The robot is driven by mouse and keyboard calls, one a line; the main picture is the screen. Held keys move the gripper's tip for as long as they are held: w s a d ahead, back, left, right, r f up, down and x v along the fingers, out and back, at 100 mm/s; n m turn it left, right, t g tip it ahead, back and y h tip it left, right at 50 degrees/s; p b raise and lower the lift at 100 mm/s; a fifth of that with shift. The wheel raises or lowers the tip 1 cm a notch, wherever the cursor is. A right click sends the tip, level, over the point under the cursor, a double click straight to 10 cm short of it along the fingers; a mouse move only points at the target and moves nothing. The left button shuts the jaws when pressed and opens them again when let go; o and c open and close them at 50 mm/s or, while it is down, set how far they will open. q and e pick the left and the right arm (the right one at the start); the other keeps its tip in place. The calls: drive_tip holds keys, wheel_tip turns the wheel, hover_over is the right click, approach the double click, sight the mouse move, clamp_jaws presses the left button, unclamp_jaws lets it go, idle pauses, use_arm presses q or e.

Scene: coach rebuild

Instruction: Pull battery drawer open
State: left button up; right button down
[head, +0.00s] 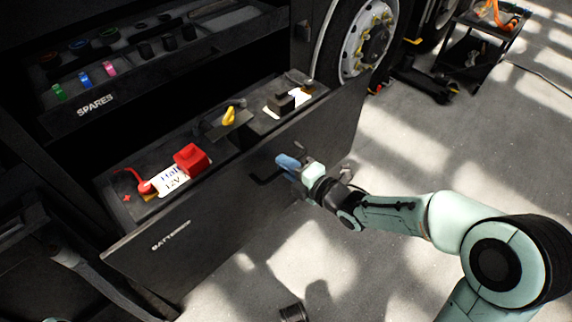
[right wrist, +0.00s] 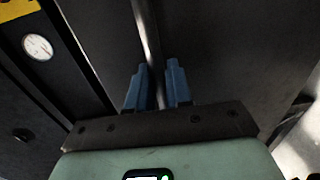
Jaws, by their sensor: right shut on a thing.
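The battery drawer (head: 215,218), a dark box with a wide front panel lettered BATTERIES, stands out from the vehicle's side, its inside visible from above. It holds a red terminal cover (head: 190,158), a red cable end, a yellow part (head: 229,116) and white labels. My right gripper (head: 288,162) is at the front panel, its blue fingers shut on the drawer's dark bar handle (head: 264,180). In the right wrist view the bar (right wrist: 148,38) runs between the two blue fingers (right wrist: 158,88). My left gripper is not in view.
A SPARES tray (head: 150,80) with small coloured parts sits above the drawer at upper left. A wheel (head: 365,42) is behind the drawer's far end. A small cart (head: 482,45) stands at upper right.

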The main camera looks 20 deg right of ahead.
drive_tip(key=c, duration=1.2)
unclamp_jaws()
drive_tip(key=shift+c, duration=0.2)
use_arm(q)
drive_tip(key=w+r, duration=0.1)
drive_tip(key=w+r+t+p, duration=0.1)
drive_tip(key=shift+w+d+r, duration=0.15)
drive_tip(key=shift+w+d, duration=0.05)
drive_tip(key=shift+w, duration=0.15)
use_arm(e)
drive_tip(key=v, duration=1.3)
drive_tip(key=shift+s, duration=0.15)
drive_tip(key=shift+f, duration=0.1)
